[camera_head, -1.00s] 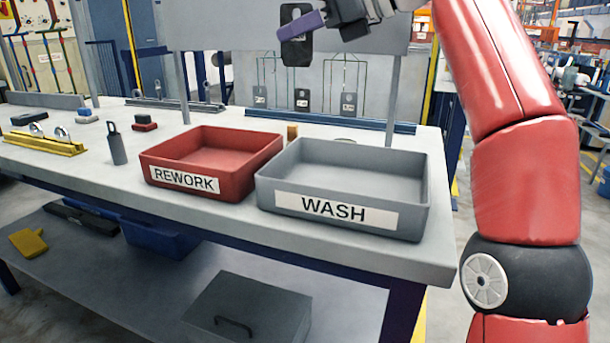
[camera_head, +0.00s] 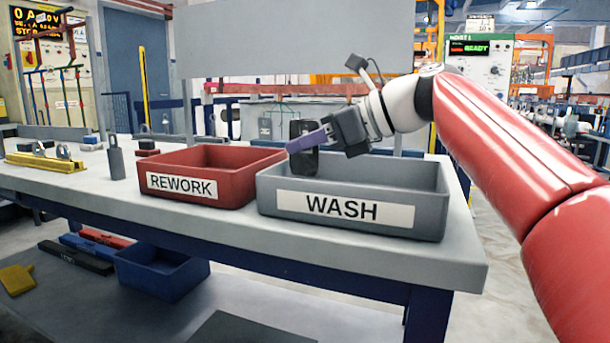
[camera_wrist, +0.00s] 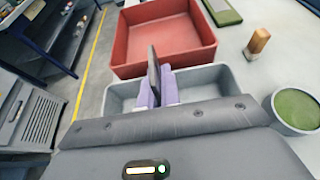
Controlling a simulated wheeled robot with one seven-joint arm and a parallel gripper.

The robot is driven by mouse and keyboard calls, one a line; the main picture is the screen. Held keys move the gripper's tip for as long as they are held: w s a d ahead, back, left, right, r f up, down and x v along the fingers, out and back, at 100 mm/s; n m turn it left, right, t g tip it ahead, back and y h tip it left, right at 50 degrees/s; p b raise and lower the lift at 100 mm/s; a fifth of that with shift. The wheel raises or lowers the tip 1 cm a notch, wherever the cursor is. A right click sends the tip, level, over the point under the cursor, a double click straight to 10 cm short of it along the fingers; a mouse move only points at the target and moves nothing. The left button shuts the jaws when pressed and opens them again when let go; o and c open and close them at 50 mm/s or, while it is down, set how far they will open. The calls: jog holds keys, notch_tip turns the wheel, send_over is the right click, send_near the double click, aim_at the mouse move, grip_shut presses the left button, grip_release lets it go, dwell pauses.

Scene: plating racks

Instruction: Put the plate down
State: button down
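The plate (camera_head: 304,158) is a dark, upright slab with a hole near its top; it also shows edge-on in the wrist view (camera_wrist: 153,68). My gripper (camera_head: 312,140) is shut on the plate, with its purple fingers on either side in the wrist view (camera_wrist: 155,92). The plate hangs over the left part of the grey WASH bin (camera_head: 420,206). In the head view its lower end overlaps the bin's opening; whether it touches the bin floor is hidden. The red REWORK bin (camera_head: 236,188) stands just left of the WASH bin and looks empty.
The bench top (camera_head: 100,205) is clear in front of both bins. A grey tagged piece (camera_head: 115,160) and a yellow rack (camera_head: 45,163) stand to the left. The wrist view shows a wooden-handled item (camera_wrist: 257,43) and a round green-filled container (camera_wrist: 297,110) beside the bins.

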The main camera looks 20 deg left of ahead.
aim_at(305, 162)
jog(key=shift+f+b, duration=0.5)
jog(key=shift+f, duration=1)
jog(key=shift+f, duration=0.15)
jog(key=c, duration=1.6)
grip_release()
jog(key=shift+r, duration=0.2)
jog(key=p+v, duration=0.2)
jog(key=v, duration=1)
